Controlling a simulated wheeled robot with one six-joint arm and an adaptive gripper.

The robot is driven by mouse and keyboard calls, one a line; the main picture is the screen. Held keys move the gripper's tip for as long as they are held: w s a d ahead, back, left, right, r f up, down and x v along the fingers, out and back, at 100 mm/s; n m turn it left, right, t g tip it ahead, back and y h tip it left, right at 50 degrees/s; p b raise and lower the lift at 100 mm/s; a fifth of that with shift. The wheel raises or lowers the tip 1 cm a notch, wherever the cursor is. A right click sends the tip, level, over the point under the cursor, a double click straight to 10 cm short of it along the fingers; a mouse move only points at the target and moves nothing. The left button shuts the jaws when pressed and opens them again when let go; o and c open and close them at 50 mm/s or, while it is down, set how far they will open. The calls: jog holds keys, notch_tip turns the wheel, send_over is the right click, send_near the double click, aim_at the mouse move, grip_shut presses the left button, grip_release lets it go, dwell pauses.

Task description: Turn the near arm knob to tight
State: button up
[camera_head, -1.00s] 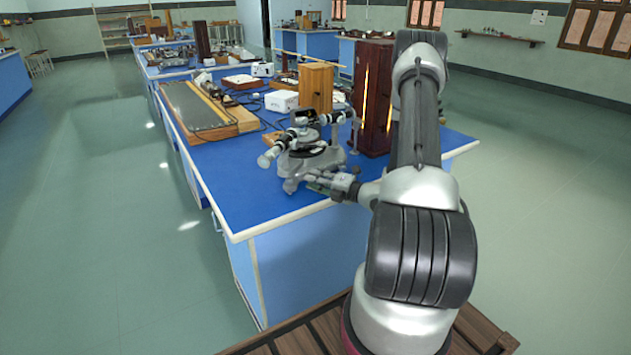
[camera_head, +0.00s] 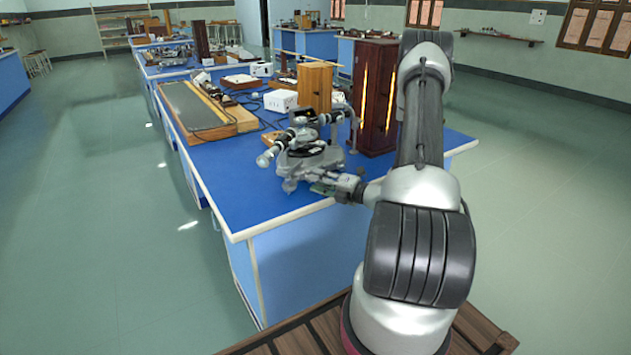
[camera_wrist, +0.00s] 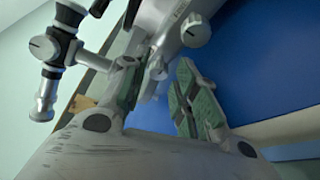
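The spectrometer (camera_head: 312,157) stands near the front edge of the blue bench, with a grey base and black telescope tubes. My gripper (camera_head: 322,188) is low at its near side. In the wrist view my gripper (camera_wrist: 158,92) has its two green-padded fingers apart. A small grey knob (camera_wrist: 157,71) shows between them, closer to the left finger; I cannot tell whether it touches. A larger round knob (camera_wrist: 195,30) is on the grey arm beyond the fingertips. I cannot tell which is the near arm knob, nor how tight either is.
A dark wooden cabinet (camera_head: 374,100) with a lit slit stands right of the spectrometer. A light wooden box (camera_head: 315,87) and a white box (camera_head: 280,100) are behind it. Open blue benchtop (camera_head: 232,190) lies to the left.

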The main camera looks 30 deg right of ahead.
jog(key=v, duration=1)
jog(key=shift+s, duration=0.1)
